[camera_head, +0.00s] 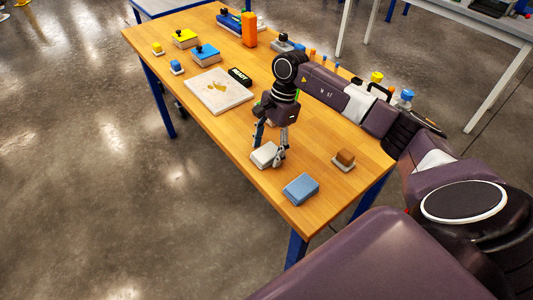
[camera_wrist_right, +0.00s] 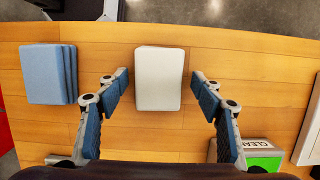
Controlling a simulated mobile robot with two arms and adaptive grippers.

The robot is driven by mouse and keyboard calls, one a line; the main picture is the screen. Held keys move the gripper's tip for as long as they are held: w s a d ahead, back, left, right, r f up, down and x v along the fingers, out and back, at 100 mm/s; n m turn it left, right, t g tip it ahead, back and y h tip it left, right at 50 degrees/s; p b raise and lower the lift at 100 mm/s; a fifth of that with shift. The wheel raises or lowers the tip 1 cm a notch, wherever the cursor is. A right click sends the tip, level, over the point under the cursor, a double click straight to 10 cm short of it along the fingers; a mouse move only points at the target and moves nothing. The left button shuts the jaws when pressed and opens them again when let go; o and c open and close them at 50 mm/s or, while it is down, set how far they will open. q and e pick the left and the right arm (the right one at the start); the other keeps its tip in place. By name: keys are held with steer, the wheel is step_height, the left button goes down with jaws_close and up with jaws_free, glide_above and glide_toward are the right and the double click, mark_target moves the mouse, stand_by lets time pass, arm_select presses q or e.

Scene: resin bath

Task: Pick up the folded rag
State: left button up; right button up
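A white folded pad (camera_head: 264,155) lies flat on the wooden table near its front edge; the right wrist view shows it (camera_wrist_right: 159,60) too. A light blue folded cloth (camera_head: 301,189) with stacked layers lies to its right, and at the left of the wrist view (camera_wrist_right: 45,74). Both resemble folded rags. My right gripper (camera_head: 268,158) points down over the white pad. In the wrist view its open fingers (camera_wrist_right: 160,80) are on either side of the pad, with gaps between. My left gripper is not in view.
A brown block on a pale base (camera_head: 344,160) stands right of the white pad. A pale board (camera_head: 218,90) and a black READY sign (camera_head: 240,76) lie farther back. A green-and-white CLEAN sign (camera_wrist_right: 263,157) is near the right finger. An orange bottle (camera_head: 249,29) stands at the far end.

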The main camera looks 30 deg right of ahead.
mark_target(268, 150)
steer(key=c, duration=1)
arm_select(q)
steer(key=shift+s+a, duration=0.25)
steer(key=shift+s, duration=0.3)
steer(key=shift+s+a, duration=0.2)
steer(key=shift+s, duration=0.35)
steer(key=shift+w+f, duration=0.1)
arm_select(e)
steer(key=shift+r, duration=0.15)
steer(key=shift+r, duration=0.35)
arm_select(q)
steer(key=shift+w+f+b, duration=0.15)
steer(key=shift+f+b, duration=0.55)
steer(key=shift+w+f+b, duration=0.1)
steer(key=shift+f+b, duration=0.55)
steer(key=shift+b, duration=0.05)
arm_select(e)
steer(key=shift+r, duration=9.55)
